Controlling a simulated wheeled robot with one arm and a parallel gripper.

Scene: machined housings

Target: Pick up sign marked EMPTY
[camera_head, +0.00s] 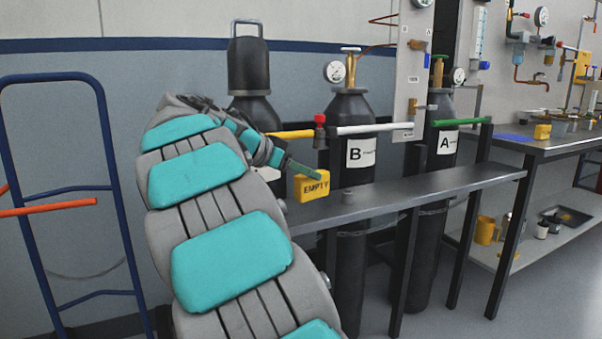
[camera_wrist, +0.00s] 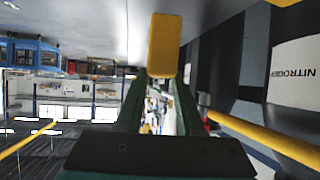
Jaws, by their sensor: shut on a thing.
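The dark narrow shelf (camera_head: 430,192) runs in front of cylinder B (camera_head: 350,220) and cylinder A (camera_head: 428,240). A capped cylinder (camera_head: 249,70) stands behind my arm. A blue hand truck (camera_head: 112,170) is at left. A workbench (camera_head: 560,142) stands at right.

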